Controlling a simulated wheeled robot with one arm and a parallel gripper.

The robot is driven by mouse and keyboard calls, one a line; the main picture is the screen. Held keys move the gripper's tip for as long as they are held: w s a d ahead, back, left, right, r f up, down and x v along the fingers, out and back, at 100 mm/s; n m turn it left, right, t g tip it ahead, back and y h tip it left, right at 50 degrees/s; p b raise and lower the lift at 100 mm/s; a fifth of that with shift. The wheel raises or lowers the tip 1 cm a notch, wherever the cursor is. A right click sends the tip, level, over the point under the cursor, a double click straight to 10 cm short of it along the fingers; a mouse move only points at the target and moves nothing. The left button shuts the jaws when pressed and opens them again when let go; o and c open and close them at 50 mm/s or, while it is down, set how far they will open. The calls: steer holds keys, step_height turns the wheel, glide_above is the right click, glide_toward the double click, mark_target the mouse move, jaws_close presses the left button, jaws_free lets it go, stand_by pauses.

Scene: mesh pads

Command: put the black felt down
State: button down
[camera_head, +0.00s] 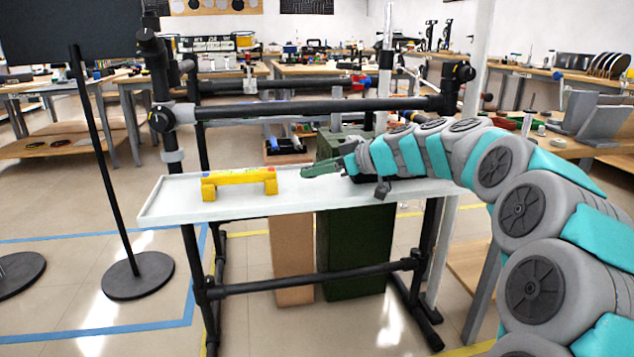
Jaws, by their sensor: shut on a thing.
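The white table (165,209) has a low raised rim.
A yellow block-like stand (240,184) with coloured spots on top sits on the table left of my gripper. A black horizontal bar (320,107) crosses behind. A black pole (103,170) stands at left.

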mark_target(317, 192)
steer(key=shift+f, duration=1.8)
steer(key=shift+f, duration=0.1)
steer(key=c, duration=0.6)
jaws_free()
steer(key=shift+r, duration=0.2)
steer(key=shift+b+v, duration=0.35)
steer(key=shift+v, duration=5.6)
steer(key=shift+s+f, duration=0.1)
